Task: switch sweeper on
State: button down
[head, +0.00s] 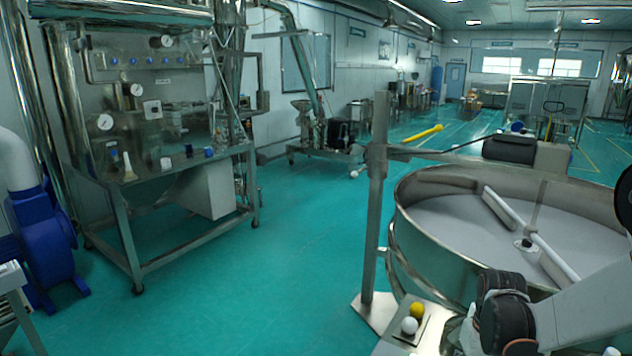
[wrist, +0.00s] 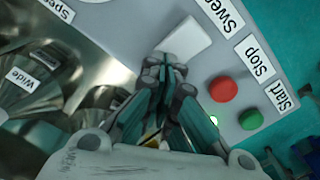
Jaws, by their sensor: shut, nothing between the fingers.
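My gripper (wrist: 167,65) is shut and empty. Its fingertips lie just below and left of the white switch in the picture; I cannot tell whether they touch it. In the head view the round steel sieve (head: 415,240) stands at the right, with a white sweeper bar (head: 555,258) inside. My arm covers the sieve's lower front, and the fingertips are not clear there.
A red button (wrist: 223,89) near the "Stop" label (wrist: 260,57) and a green button (wrist: 251,119) near the "Start" label (wrist: 292,102) lie close to my fingers. A steel post (head: 376,200) rises beside the sieve. Open green floor (head: 310,260) lies left of it.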

notch_tip(320, 180, up, 6)
jog(key=p, duration=0.3)
jog(key=shift+r+p, duration=0.2)
jog(key=shift+p, duration=0.2)
jog(key=s+a+r+t+b, duration=0.2)
jog(key=s+a+t+b, duration=0.5)
jog(key=s+a+b, duration=0.6)
jog(key=shift+a+r+n, duration=0.3)
jog(key=shift+a+n, duration=0.1)
jog(key=shift+a, duration=0.25)
